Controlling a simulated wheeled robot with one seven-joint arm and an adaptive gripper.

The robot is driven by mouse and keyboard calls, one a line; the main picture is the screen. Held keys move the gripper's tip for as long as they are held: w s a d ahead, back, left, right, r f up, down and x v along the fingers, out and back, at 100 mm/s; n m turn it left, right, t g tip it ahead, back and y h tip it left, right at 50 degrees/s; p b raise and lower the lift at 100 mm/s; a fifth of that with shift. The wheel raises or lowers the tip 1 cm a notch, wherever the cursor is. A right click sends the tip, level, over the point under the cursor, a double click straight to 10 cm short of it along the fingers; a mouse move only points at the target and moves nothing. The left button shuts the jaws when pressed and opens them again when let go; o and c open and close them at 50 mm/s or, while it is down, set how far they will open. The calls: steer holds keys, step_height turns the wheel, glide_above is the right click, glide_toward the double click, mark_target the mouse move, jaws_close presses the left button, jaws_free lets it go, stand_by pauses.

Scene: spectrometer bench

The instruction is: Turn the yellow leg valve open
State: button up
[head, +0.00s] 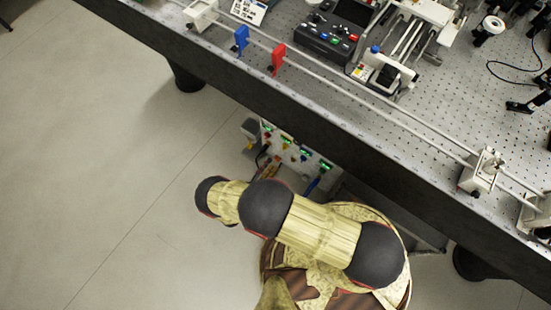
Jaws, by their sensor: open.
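A small yellow part (249,145) shows on a grey block at the left end of a low panel under the bench edge. It may be the yellow leg valve, but it is too small to tell its shape or how far it is turned. My arm reaches from the lower right toward the left, below the bench. Its links and dark round joints cover the floor area in front of the panel. I cannot make out my gripper; the arm's end seems hidden.
The perforated bench top (480,95) carries a rail with a blue clamp (241,40) and a red clamp (278,58), plus a dark control box (333,28). The bench's dark side overhangs the low panel (296,152) with coloured connectors and cables. The floor (90,150) at left is clear.

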steer(key=shift+v, duration=1.35)
